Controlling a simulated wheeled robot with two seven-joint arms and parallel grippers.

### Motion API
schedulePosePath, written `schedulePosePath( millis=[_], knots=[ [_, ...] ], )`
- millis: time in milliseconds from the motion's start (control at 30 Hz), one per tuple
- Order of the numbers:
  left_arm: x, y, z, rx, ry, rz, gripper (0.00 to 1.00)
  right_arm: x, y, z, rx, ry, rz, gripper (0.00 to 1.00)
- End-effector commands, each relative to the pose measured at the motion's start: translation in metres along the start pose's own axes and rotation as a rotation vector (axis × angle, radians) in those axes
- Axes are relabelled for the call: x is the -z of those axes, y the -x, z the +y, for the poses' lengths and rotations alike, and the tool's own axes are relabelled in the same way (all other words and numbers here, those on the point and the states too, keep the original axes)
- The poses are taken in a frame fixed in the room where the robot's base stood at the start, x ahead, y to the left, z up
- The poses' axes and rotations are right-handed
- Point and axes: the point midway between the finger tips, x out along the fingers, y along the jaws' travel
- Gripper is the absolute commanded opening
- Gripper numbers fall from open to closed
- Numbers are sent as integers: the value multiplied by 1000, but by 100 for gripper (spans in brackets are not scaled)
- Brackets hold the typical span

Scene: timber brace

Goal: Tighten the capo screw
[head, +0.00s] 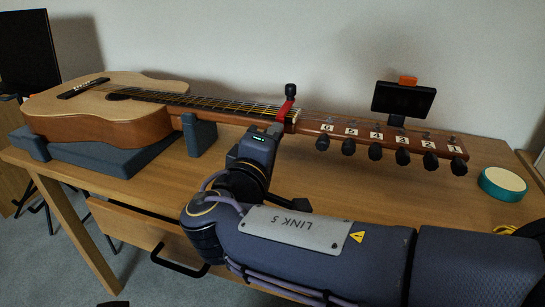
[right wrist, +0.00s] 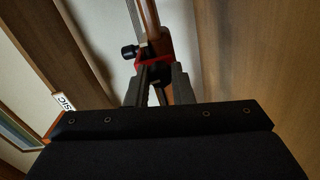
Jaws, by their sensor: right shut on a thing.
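The acoustic guitar (head: 110,120) lies face up on the desk, its neck running right to a headstock with numbered labels. The red capo (head: 285,109) sits across the neck near the headstock, with a black screw knob (head: 291,91) standing up on top. My right gripper (head: 275,129) is at the capo's near side, below the knob. In the right wrist view, my right gripper's fingers (right wrist: 163,80) close on the capo (right wrist: 151,62); the knob (right wrist: 129,51) is outside them, to the left. The exact gripped part is hidden. My left gripper is out of view.
Dark blue supports (head: 199,134) hold the guitar body and neck. A small black screen (head: 403,101) with an orange clip stands behind the headstock. A teal-edged round thing (head: 502,184) lies at the right. The desk (head: 390,190) is clear before the headstock.

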Motion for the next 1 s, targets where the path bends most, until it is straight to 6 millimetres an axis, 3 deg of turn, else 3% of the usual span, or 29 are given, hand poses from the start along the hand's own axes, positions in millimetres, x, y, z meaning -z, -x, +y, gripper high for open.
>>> schedulePosePath(
  millis=[200, 767, 800, 967, 1000],
  knots=[
    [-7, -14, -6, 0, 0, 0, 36, 0, 0, -3, 2, -80, 0, 0],
    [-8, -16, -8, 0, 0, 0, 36, 0, 0, -1, 2, -110, 0, 0],
    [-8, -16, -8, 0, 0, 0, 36, 0, 0, -1, 2, -110, 0, 22],
    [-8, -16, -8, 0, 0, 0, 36, 0, 0, 0, 2, -110, 0, 43],
    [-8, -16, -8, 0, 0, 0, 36, 0, 0, 0, 2, -110, 0, 43]
  ],
)
